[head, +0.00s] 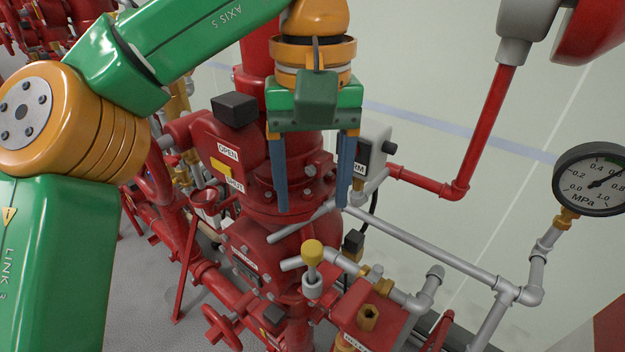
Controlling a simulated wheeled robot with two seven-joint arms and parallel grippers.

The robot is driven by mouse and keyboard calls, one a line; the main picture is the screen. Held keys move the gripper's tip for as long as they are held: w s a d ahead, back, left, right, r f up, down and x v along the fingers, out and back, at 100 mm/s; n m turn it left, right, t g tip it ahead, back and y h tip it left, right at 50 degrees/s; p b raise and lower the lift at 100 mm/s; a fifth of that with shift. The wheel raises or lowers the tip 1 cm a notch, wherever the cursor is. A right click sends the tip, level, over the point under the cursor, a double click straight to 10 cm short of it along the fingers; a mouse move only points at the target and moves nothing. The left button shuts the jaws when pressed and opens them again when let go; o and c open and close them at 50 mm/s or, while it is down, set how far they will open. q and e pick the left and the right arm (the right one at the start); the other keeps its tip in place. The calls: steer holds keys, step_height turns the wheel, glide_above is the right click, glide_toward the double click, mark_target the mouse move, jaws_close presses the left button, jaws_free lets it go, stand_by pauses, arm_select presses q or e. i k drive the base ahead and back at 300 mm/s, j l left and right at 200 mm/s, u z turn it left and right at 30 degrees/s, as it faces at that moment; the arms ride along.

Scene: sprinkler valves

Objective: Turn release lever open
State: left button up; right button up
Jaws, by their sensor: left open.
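My left gripper (312,208) points down in the middle of the head view. Its two blue fingers are wide apart with nothing visibly held between them. They hang in front of the red valve body (290,183). A slanted grey bar (300,222) lies at fingertip height in the picture; I cannot tell whether the fingers touch it. Below it stands a yellow-capped grey fitting (312,252). No part is clearly marked as the release lever, so I cannot tell which one it is. A red housing (218,140) at left bears OPEN and SHUT labels with a yellow pointer.
A grey box (372,150) sits behind the right finger. Grey piping (430,250) runs right to a pressure gauge (592,180). A red pipe (485,130) rises at the upper right. Red handwheels and pipes crowd the lower left.

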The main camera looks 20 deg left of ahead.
mark_target(344, 311)
steer(key=k, duration=1)
